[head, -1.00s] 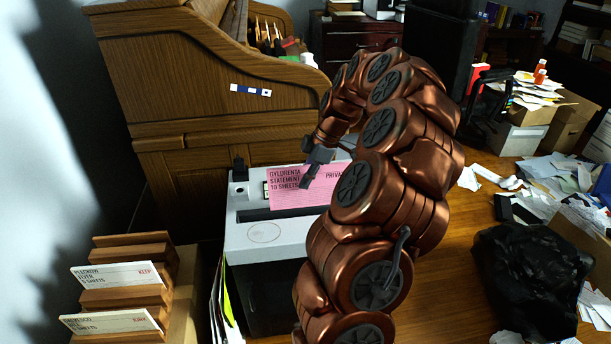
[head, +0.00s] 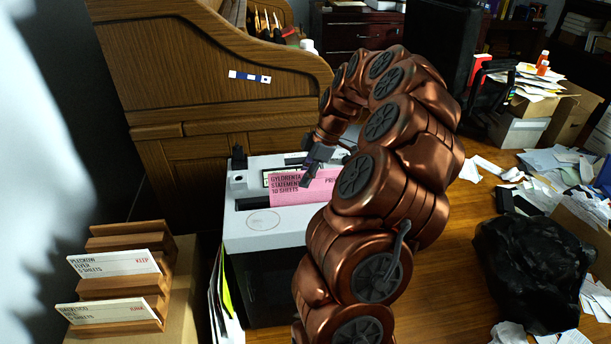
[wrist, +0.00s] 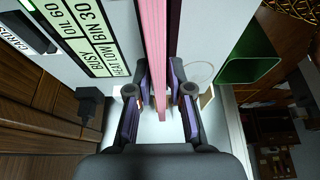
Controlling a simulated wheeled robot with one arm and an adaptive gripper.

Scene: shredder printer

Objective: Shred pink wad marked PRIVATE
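The pink wad (head: 296,188), printed "GYLORENTA STATEMENT 10 SHEETS", stands upright over the slot of the white-topped shredder (head: 265,223). Its lower edge appears to be in the slot. The right part of its print, beginning "PRIV", is cut off by my arm. My gripper (head: 313,172) is at the wad's upper edge. In the wrist view the wad (wrist: 156,45) shows edge-on between my fingers (wrist: 160,88), which close in on it from both sides. The shredder's display (wrist: 85,35) reads BUSY, OIL 60, BIN 30 and a heat line.
A wooden rack (head: 125,245) at lower left holds white wads marked KEEP (head: 115,264) and JUNK (head: 107,312). A wooden roll-top desk (head: 215,85) stands behind the shredder. A black bag (head: 530,270) and loose papers lie at the right.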

